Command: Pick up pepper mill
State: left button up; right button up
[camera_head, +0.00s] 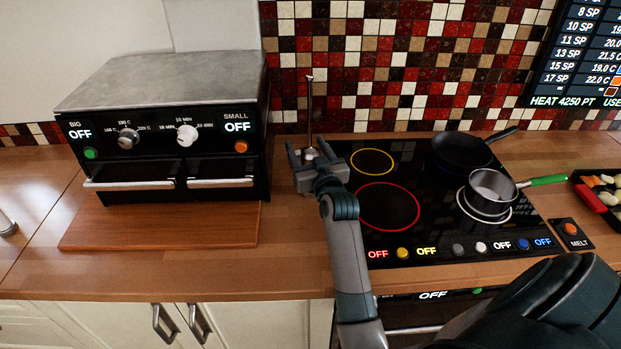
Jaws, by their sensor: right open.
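A slim, dark upright object with a small knob on top, which looks like the pepper mill (309,108), stands on the counter by the tiled wall, between the oven and the cooktop. My right gripper (308,153) is open at its lower part, fingers pointing toward the wall. The object's base shows between or just behind the fingers; I cannot tell whether they touch it. The gripper hides part of the base. My left gripper is out of view.
A black double oven (165,130) on a wooden board (160,228) stands to the left. The cooktop (425,225) on the right bears a dark pan (461,150) and a small pot with a green handle (491,188). A tray of food (598,190) lies at the far right.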

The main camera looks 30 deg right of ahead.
grip_shut()
dwell(0.3)
jog(key=shift+r, duration=0.15)
jog(key=s+d+r+p, duration=0.3)
jog(key=d+r+p, duration=0.7)
jog(key=d, duration=0.1)
jog(key=shift+s+r, duration=0.35)
dwell(0.5)
